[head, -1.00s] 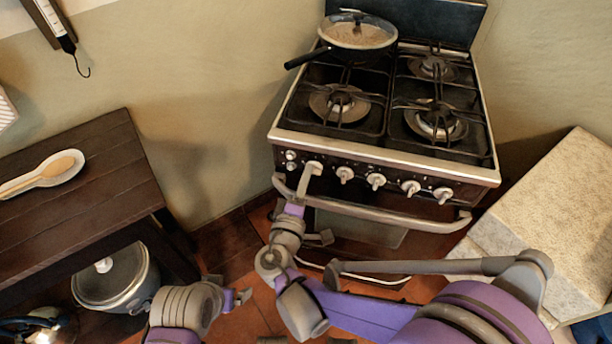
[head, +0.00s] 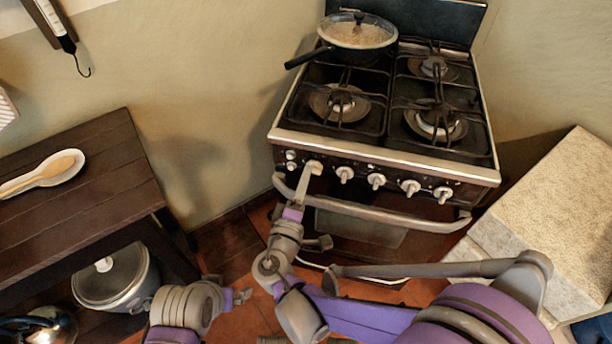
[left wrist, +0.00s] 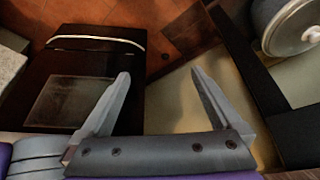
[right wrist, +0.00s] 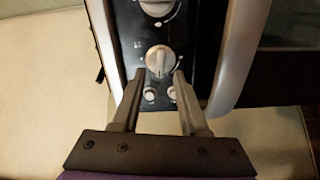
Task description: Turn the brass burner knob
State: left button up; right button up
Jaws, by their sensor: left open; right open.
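A row of pale metallic knobs runs along the stove's front panel; none looks clearly brass. The leftmost large knob (head: 314,166) is partly behind my right gripper (head: 307,182). In the right wrist view, a round knob with a raised grip bar (right wrist: 160,60) sits just ahead of my right gripper (right wrist: 159,74). That gripper is open, its fingertips at either side of the knob's lower part; contact cannot be told. My left gripper (head: 242,297) is open and empty, low over the floor, away from the stove; it also shows in the left wrist view (left wrist: 160,74).
The oven handle bar (head: 390,215) runs in front of the panel, close to my right wrist. A lidded pan (head: 357,32) stands on the back left burner. A dark wooden table (head: 110,150) is at left, a pale stone-topped block (head: 560,200) at right.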

pick_arm(q)
jog(key=shift+r, duration=0.3)
pick_arm(e)
jog(key=v, duration=0.9)
jog(key=shift+s, duration=0.25)
pick_arm(q)
grip_shut()
dwell(1.0)
